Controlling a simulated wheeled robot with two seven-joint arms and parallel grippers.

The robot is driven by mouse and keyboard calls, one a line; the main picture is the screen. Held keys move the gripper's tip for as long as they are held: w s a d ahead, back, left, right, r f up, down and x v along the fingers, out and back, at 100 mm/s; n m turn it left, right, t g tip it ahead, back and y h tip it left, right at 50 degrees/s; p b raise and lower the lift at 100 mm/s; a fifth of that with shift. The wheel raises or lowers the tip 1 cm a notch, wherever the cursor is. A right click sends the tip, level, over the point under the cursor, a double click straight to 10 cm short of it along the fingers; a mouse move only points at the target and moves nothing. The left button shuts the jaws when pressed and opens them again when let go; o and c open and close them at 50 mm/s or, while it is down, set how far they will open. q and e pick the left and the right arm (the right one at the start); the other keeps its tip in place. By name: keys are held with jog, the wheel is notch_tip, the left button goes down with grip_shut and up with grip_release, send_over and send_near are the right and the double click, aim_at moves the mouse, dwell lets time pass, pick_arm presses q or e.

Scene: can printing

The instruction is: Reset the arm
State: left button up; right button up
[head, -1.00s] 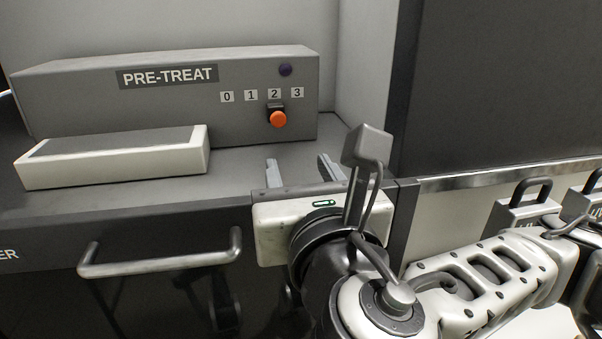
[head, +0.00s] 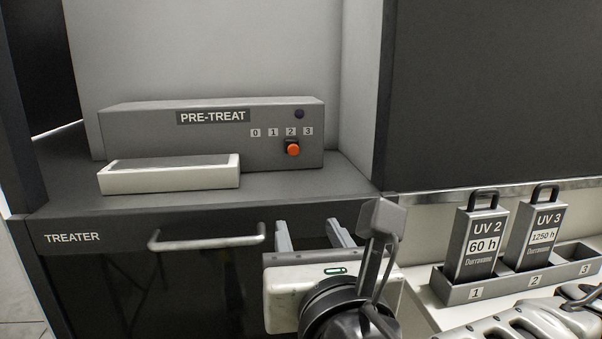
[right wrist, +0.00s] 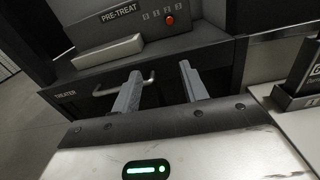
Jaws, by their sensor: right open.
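My right gripper (head: 312,236) is open and empty in the head view, in front of the treater cabinet's front edge, just right of the drawer handle (head: 207,243). Its two fingers also show apart in the right wrist view (right wrist: 160,88), pointing towards the cabinet, with nothing between them. The grey PRE-TREAT unit (head: 215,136) stands on the cabinet top beyond it. The orange knob (head: 293,149) sits under the labels 0 to 3, near the 2.
A white tray-like block (head: 170,181) lies before the unit. At right, a numbered rack (head: 462,294) holds cartridges UV 2 (head: 480,238) and UV 3 (head: 535,230); slot 1 carries UV 2. A dark panel (head: 480,95) rises behind them. The cabinet top is otherwise clear.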

notch_tip(320, 180, down, 18)
jog(key=w+a+m+g+y, duration=0.2)
jog(key=m+g+y, duration=0.3)
jog(key=m, duration=1.2)
pick_arm(q)
jog(key=shift+w, duration=0.7)
pick_arm(e)
jog(key=s+d+f+m+g+h, duration=0.1)
jog(key=s+d+f+m+h, duration=0.1)
jog(key=s+d+f+m, duration=0.3)
jog(key=s+d+f+m+h, duration=0.2)
jog(key=s+d+f+m, duration=0.4)
jog(key=d+f+m, duration=0.3)
notch_tip(320, 180, down, 6)
jog(key=m, duration=0.4)
jog(key=shift+s+d+f+m+g, duration=0.15)
jog(key=shift+d+f+m+g, duration=0.15)
jog(key=shift+d+g, duration=0.1)
